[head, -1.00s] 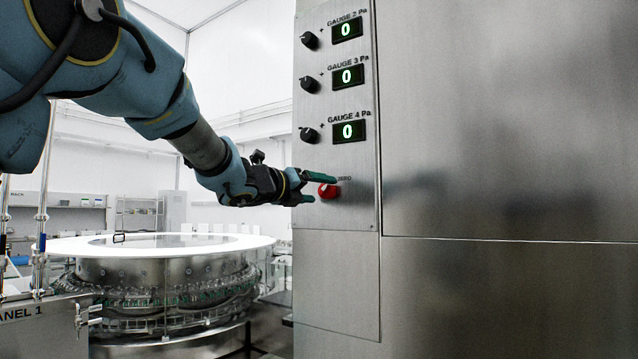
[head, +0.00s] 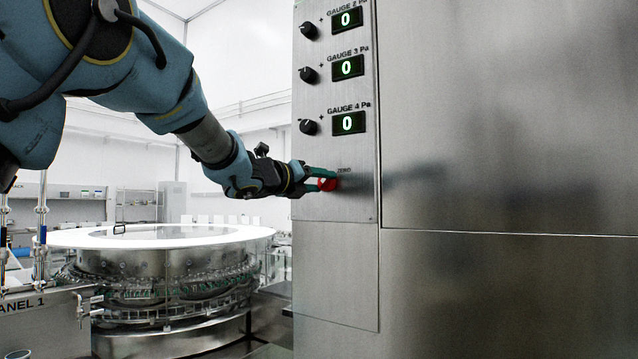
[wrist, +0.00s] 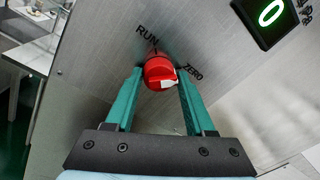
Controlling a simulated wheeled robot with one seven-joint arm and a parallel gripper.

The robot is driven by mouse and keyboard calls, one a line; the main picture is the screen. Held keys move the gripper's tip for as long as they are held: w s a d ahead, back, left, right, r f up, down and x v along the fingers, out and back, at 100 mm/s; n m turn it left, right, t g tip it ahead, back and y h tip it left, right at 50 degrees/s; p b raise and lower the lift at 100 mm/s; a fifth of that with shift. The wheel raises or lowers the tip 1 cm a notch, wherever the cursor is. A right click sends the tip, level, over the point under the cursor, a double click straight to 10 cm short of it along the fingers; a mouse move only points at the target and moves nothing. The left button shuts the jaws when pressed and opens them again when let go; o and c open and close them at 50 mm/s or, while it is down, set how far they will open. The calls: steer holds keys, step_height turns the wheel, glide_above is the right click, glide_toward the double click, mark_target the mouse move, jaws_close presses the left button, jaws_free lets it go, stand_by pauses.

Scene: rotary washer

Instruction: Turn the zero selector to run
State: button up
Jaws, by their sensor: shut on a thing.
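The zero selector is a red round knob (head: 327,184) low on the steel gauge panel, under the Gauge 4 display. In the wrist view the red knob (wrist: 160,72) sits between the labels RUN, at its upper left, and ZERO, at its right. A white pointer mark on its face points right, to the ZERO side. My gripper (head: 322,180) reaches the panel from the left with its green fingers one on each side of the knob. In the wrist view my gripper (wrist: 160,80) is closed on the knob's sides.
Above the knob are black knobs, such as the Gauge 4 knob (head: 309,127), and green displays like the Gauge 4 display (head: 348,123). A round washer with a white rim (head: 75,238) stands at left behind my arm. The steel wall right of the panel is bare.

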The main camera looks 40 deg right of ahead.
steer(key=shift+w+f, duration=0.1)
steer(key=shift+w, duration=0.05)
jaws_close()
